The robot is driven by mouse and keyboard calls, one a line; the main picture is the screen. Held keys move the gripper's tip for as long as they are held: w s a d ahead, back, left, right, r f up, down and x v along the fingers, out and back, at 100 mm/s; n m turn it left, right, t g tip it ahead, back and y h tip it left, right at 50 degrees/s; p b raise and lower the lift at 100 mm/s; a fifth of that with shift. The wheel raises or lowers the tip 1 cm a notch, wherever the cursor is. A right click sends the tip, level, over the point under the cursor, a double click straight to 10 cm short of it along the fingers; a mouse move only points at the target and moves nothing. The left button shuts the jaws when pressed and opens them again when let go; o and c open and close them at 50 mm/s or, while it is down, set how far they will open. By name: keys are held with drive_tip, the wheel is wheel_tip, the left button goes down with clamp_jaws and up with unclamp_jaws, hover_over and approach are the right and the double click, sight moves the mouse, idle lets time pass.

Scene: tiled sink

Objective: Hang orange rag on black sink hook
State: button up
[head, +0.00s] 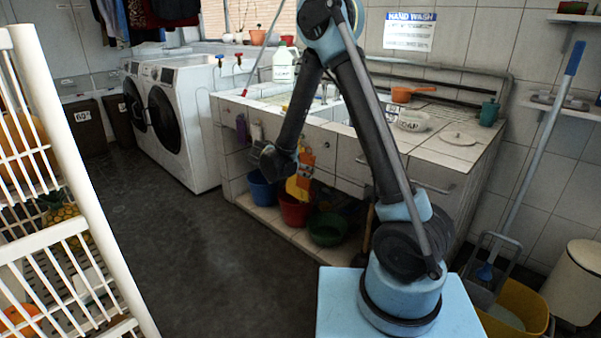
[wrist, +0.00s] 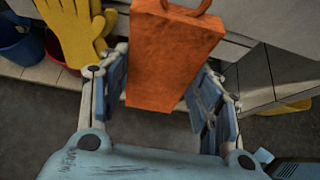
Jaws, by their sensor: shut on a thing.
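The orange rag (wrist: 172,55) is a thick, flat slab with a loop at its top edge. In the wrist view it stands between the two fingers of my gripper (wrist: 164,80), which is shut on it. In the head view the orange rag (head: 305,160) is at the front of the tiled sink (head: 330,139), just right of my gripper (head: 279,160). Its loop is near the top of the wrist view. I cannot make out the black hook, or whether the loop touches one.
Yellow gloves (wrist: 72,32) hang left of the rag. Blue (head: 262,190), red (head: 293,208) and green (head: 327,229) tubs stand on the ledge below. Purple cloths (head: 255,132) hang further left on the sink front. A white rack (head: 75,190) stands at left; the floor between is clear.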

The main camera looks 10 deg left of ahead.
drive_tip(key=w+d+f, duration=0.1)
drive_tip(key=w+d, duration=0.4)
drive_tip(key=w, duration=0.1)
drive_tip(key=shift+w+d+f, duration=0.15)
drive_tip(key=shift+w+f, duration=0.1)
drive_tip(key=shift+f, duration=0.1)
idle(1.0)
drive_tip(key=shift+f, duration=0.1)
idle(0.6)
drive_tip(key=o, duration=1.1)
